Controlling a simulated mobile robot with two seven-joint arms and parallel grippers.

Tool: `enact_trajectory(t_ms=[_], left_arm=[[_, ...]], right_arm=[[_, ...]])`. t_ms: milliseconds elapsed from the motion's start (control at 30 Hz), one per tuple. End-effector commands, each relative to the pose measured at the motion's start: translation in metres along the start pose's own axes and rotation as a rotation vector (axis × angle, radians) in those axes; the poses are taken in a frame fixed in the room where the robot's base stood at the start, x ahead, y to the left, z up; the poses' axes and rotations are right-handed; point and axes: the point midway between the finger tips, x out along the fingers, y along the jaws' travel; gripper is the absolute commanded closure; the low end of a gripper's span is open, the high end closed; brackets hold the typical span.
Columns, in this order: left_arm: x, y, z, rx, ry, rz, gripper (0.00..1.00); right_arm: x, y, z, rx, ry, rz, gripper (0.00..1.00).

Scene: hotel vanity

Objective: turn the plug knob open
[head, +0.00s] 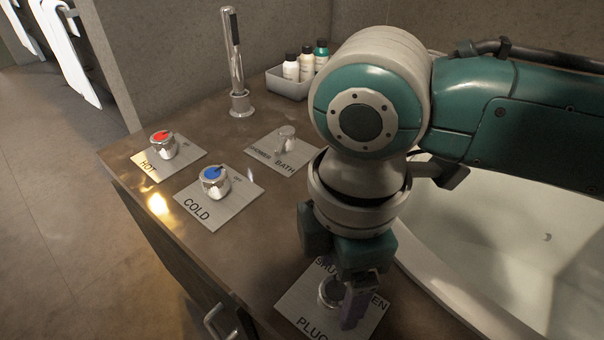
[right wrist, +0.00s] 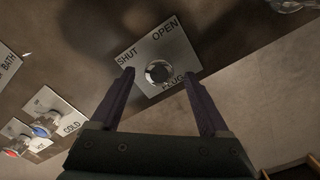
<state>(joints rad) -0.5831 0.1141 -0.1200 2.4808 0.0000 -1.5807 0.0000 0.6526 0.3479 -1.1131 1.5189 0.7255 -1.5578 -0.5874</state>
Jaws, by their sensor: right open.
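The plug knob (head: 329,292) is a round chrome knob on a metal plate (head: 292,302) marked SHUT, OPEN and PLUG, near the front of the vanity top. In the right wrist view the knob (right wrist: 158,72) shows with a dark centre, and its plate (right wrist: 180,48) lies beyond my fingers. My right gripper (head: 348,302) points down over the plate and partly hides it in the head view. In the right wrist view my right gripper (right wrist: 158,76) is open, with one purple finger on each side of the knob. Contact cannot be told. My left gripper is not in view.
The red HOT knob (head: 163,145), blue COLD knob (head: 215,180) and shower-bath knob (head: 286,139) stand left of my arm. A chrome hand shower (head: 236,75) and a tray (head: 283,86) of bottles are behind. A white tub (head: 490,270) lies to the right.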

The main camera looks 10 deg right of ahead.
Motion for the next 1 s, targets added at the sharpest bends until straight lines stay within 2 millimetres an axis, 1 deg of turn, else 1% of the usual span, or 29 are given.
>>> enact_trajectory(t_ms=[33,133,467,1000], left_arm=[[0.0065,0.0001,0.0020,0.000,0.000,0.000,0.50],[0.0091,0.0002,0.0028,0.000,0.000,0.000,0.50],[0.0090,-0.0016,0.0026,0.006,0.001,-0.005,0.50],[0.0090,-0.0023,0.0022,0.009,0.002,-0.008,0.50]], right_arm=[[0.0099,-0.0004,0.0001,0.000,-0.001,-0.001,0.21],[0.0163,-0.0004,-0.0002,-0.001,0.000,-0.001,0.21],[0.0178,-0.0002,-0.0003,-0.001,0.000,0.000,0.22],[0.0175,-0.0001,-0.0002,-0.001,0.000,0.000,0.83]])
